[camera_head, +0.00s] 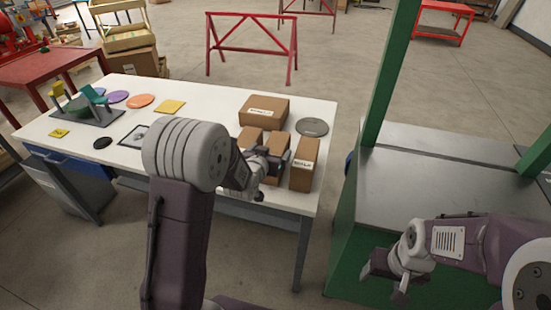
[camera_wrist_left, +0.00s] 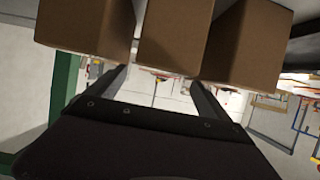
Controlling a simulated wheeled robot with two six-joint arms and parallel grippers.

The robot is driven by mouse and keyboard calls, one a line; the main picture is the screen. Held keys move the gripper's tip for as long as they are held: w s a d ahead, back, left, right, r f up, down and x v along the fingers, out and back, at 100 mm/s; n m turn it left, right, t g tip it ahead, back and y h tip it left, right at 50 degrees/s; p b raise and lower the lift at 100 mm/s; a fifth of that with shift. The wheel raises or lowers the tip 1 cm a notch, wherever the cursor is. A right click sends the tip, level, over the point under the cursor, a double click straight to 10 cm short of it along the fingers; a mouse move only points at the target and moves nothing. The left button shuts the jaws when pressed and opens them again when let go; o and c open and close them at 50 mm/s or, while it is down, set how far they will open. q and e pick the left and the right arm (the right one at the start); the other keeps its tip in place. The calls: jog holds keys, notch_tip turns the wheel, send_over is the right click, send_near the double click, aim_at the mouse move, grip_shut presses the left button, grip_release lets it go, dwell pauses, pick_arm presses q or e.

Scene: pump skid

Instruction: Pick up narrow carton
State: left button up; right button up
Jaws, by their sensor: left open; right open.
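Several brown cartons stand at the right end of the white table (camera_head: 215,100). A narrow upright carton with a white label (camera_head: 303,165) is at the right front. A middle carton (camera_head: 277,142) and a left carton (camera_head: 250,136) stand beside it, partly hidden by my left arm. My left gripper (camera_head: 268,165) is open at the front of these cartons. In the left wrist view, a middle carton (camera_wrist_left: 172,38) shows beyond the gap between the open fingers, with another carton on each side. Contact is unclear. My right gripper (camera_head: 386,281) is open and empty at the lower right.
A wider carton (camera_head: 264,109) lies behind the group, with a grey disc (camera_head: 312,127) to its right. Coloured discs and a yellow square (camera_head: 171,107) lie further left. A green-framed bench (camera_head: 440,180) stands right of the table across a gap.

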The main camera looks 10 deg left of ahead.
aim_at(274, 149)
pick_arm(q)
jog(key=x, duration=0.4)
jog(key=shift+w+f, duration=0.2)
jog(key=shift+f, duration=0.15)
jog(key=shift+s, duration=0.1)
jog(key=shift+c, duration=0.6)
jog(key=shift+r, duration=0.1)
jog(key=c, duration=0.5)
grip_shut()
notch_tip(274, 149, up, 10)
jog(key=shift+f+p, duration=0.1)
jog(key=shift+p, duration=0.5)
jog(key=shift+r, duration=0.25)
